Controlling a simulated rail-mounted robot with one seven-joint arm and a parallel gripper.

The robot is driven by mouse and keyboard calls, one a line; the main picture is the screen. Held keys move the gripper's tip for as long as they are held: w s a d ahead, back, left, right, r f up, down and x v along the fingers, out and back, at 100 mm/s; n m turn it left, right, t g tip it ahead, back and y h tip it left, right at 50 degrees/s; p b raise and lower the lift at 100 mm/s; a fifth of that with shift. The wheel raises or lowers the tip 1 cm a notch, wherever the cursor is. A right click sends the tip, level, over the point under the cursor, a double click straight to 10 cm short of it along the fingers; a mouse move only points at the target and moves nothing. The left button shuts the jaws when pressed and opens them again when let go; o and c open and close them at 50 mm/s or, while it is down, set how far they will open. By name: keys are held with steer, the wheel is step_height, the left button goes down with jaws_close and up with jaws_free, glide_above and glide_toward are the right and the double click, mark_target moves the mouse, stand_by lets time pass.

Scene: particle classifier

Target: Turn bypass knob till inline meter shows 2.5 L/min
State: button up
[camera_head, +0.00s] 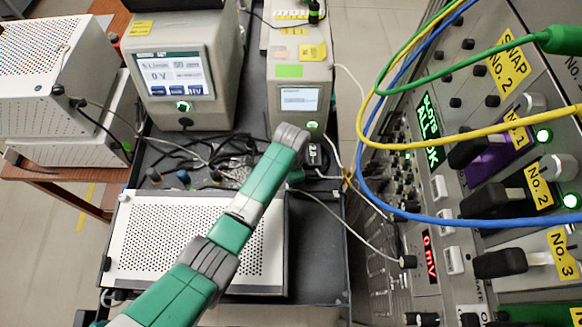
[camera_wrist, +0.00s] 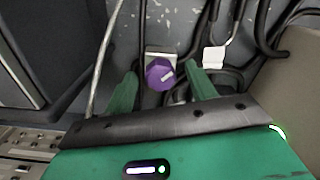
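In the wrist view a round purple knob (camera_wrist: 160,74) with a pale pointer line sits between the two green fingers of my gripper (camera_wrist: 161,78). The fingers are apart, one on each side of it, and I see no clear contact. A light bracket shows just behind the knob. In the head view my arm reaches up to the middle device, and its end hides the knob. A small black display (camera_head: 313,153) with white digits, possibly the inline meter, stands just right of my arm's end. Its digits are sideways and too small to read surely.
Black cables and hoses (camera_wrist: 265,40) run close around the knob. A left device (camera_head: 185,70) has a screen marked L/min. The middle device (camera_head: 298,70) has a small screen. A perforated white box (camera_head: 150,240) lies below my arm. A rack panel (camera_head: 450,180) with coloured cables stands right.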

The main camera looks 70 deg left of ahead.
step_height(320, 180, up, 8)
steer(key=shift+f+p, duration=0.1)
steer(key=shift+p, duration=0.7)
step_height(320, 180, down, 8)
steer(key=shift+f+b, duration=0.1)
steer(key=shift+b, duration=0.8)
steer(key=shift+n, duration=0.5)
steer(key=shift+r, duration=0.2)
